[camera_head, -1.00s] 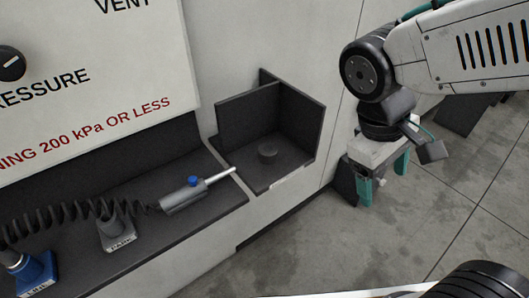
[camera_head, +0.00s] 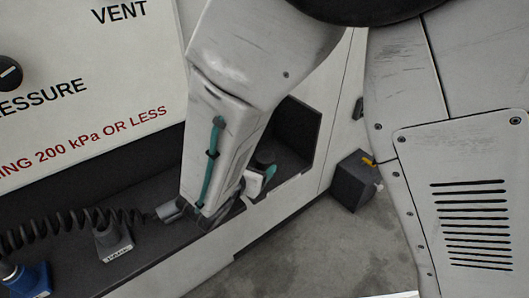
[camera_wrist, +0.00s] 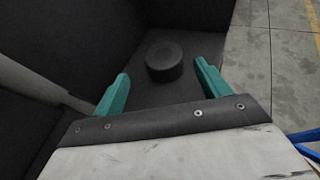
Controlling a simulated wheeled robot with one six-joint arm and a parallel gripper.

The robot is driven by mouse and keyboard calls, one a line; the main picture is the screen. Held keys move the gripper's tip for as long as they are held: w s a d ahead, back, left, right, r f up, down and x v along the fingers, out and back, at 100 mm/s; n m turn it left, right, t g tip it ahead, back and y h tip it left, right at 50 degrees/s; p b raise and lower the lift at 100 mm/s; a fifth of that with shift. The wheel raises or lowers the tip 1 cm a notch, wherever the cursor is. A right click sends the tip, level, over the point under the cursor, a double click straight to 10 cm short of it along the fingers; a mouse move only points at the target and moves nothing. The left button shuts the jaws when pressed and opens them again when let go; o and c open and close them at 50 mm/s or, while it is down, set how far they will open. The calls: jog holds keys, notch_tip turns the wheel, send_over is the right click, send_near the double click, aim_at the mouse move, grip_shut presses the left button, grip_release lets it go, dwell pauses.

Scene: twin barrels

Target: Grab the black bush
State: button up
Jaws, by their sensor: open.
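The black bush, a short dark cylinder (camera_wrist: 164,58), stands upright on the floor of a dark walled bay (camera_wrist: 188,92). In the head view the bush (camera_head: 265,157) shows only in part behind my arm. My gripper (camera_wrist: 162,72) is open and empty, its teal fingers spread to the left and right of the bush in the wrist view. The bush appears just beyond the fingertips, between their lines; contact is not visible. In the head view my gripper (camera_head: 265,176) is mostly hidden by my arm at the bay.
Dark bay walls (camera_head: 300,125) rise close around the bush. A grey rod (camera_wrist: 35,82) lies left in the wrist view. A coiled black hose (camera_head: 75,222), a grey holder (camera_head: 112,240) and a blue one (camera_head: 30,278) line the shelf. A dark box (camera_head: 352,182) stands on the floor.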

aim_at(262, 161)
jog(key=x, duration=0.6)
jog(key=shift+d+f, duration=0.2)
jog(key=shift+d, duration=0.2)
jog(key=c, duration=1.4)
jog(key=shift+r, duration=0.1)
